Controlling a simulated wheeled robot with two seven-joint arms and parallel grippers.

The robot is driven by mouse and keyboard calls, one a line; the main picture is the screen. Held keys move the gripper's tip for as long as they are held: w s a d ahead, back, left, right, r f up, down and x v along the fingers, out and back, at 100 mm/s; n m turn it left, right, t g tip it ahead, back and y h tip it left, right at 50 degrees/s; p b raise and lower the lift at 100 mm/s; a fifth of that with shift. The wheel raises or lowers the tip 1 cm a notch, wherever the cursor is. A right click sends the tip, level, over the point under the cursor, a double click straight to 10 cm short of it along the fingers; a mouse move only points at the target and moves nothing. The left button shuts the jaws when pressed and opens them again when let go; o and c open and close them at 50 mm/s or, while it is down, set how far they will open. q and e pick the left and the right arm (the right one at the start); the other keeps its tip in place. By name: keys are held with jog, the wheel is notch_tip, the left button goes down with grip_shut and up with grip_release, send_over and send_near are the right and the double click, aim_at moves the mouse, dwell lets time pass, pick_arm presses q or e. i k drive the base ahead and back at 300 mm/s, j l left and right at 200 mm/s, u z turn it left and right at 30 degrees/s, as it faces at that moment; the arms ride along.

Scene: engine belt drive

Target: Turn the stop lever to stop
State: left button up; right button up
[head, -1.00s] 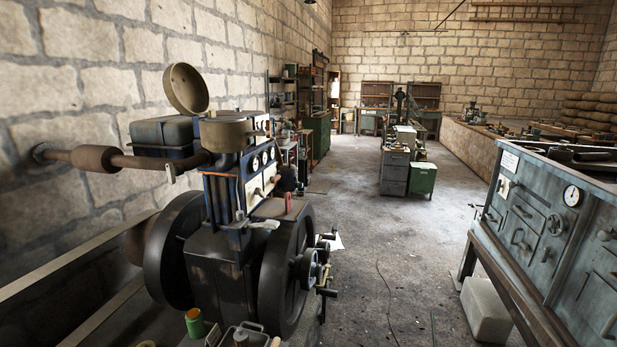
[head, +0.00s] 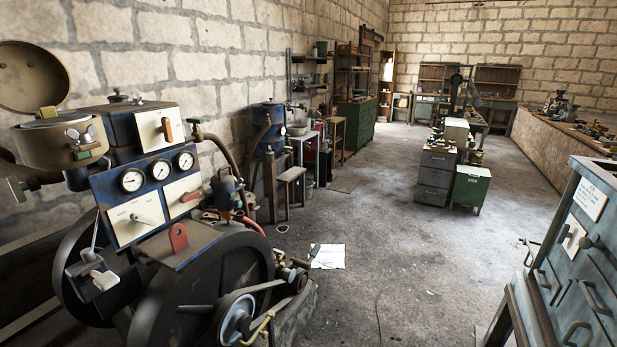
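The engine (head: 150,230) stands at the left, with a blue panel bearing three round gauges. Several levers show on it. A red lever (head: 190,197) lies on a white plate right of the panel. A pale lever (head: 146,220) lies nearly level on a lettered white plate below the gauges. An orange handle (head: 167,129) hangs on an upper white plate. The lettering is too small to read, so I cannot tell which one is the stop lever. Neither of my grippers is in view.
A belt and pulley (head: 237,318) are at the engine's lower right. A grey metal cabinet (head: 580,250) stands at the right edge. A white sheet (head: 328,256) lies on the floor. Open floor (head: 400,270) runs between engine and cabinet.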

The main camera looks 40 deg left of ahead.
aim_at(188, 195)
jog(key=i+u, duration=0.25)
jog(key=i, duration=0.25)
jog(key=i+u, duration=0.25)
jog(key=i, duration=0.2)
jog(key=i+l+u, duration=0.25)
jog(key=i, duration=0.25)
jog(key=i+l+u, duration=0.25)
jog(key=i, duration=0.2)
jog(key=j, duration=0.1)
